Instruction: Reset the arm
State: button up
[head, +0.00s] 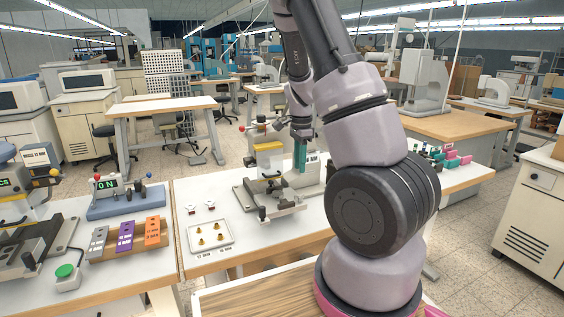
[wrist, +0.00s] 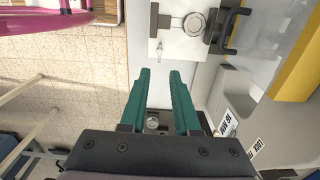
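My arm rises from the front right of the head view and bends down over the white-topped workbench (head: 290,237). My gripper (head: 300,168), with teal fingers, points down beside the stamping press (head: 268,160), at its right in the head view. In the wrist view my gripper (wrist: 160,72) has its two fingers apart with a clear gap. Nothing is held between them. Part of the press and bench behind my arm is hidden in the head view.
A white tray (head: 228,235) with several small brass pieces lies on the bench. Colored blocks (head: 450,160) stand to the right of my arm.

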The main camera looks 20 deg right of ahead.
jog(key=s+a+r+n+t+y, duration=0.1)
jog(key=s+a+r+n+t, duration=0.2)
jog(key=r, duration=0.6)
jog(key=s+a+r+n+y, duration=0.2)
jog(key=s+a+r+n, duration=0.25)
jog(key=r, duration=0.45)
jog(key=s+a+r+n+t+h, duration=0.1)
jog(key=s+a+r+n+t, duration=0.3)
jog(key=s+r, duration=0.6)
jog(key=s+a+n, duration=0.1)
jog(key=s+n, duration=0.1)
jog(key=s, duration=0.1)
jog(key=shift+a, duration=0.15)
jog(key=shift+r, duration=0.1)
